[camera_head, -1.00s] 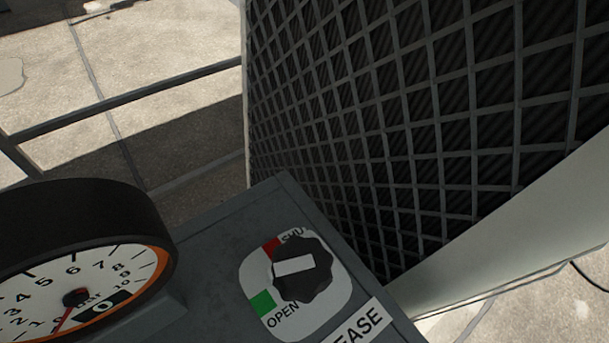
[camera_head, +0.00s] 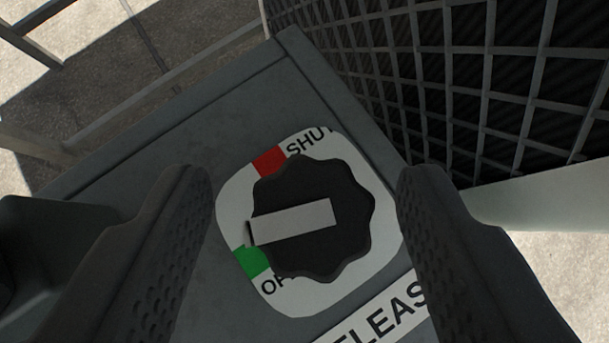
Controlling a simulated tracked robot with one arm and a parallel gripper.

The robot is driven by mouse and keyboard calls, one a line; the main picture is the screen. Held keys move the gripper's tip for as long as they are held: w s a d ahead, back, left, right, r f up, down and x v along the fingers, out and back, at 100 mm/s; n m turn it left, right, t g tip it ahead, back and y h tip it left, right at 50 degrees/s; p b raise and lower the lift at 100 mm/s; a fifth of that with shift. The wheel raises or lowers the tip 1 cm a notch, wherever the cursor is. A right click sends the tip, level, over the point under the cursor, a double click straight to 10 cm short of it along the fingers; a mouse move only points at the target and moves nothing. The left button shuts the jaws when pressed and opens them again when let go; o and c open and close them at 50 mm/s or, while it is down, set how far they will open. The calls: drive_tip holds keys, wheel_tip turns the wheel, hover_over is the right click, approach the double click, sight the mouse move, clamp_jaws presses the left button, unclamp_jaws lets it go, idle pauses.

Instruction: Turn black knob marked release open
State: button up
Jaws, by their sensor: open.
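The black knob (camera_head: 345,190) has a scalloped rim and a pale grey pointer bar (camera_head: 292,220). It sits on a white plate (camera_head: 235,200) with a red patch (camera_head: 269,160) by SHUT and a green patch (camera_head: 251,262) by OPEN. The bar's left end lies between the two patches, closer to the green. A label (camera_head: 385,312) below reads "ELEAS", its ends cut off or hidden. My gripper (camera_head: 305,190) is open, one finger on each side of the knob in the picture. Neither finger visibly touches it; the depth gap is unclear. The right finger hides part of the label.
The knob is on a grey panel (camera_head: 165,155), bare at upper left. A dark lattice grille (camera_head: 480,90) rises at upper right, above a pale casing edge (camera_head: 535,210). Rails (camera_head: 30,45) and pale paving are at upper left.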

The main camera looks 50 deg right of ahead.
drive_tip(key=c, duration=1)
drive_tip(key=shift+r+p, duration=0.1)
drive_tip(key=shift+p, duration=0.3)
drive_tip(key=shift+n+t+p, duration=0.3)
drive_tip(key=shift+n+p, duration=0.1)
drive_tip(key=shift+p, duration=0.5)
drive_tip(key=shift+s+y, duration=0.1)
drive_tip(key=shift+y, duration=0.2)
drive_tip(key=shift+n+p, duration=0.3)
drive_tip(key=shift+p, duration=0.1)
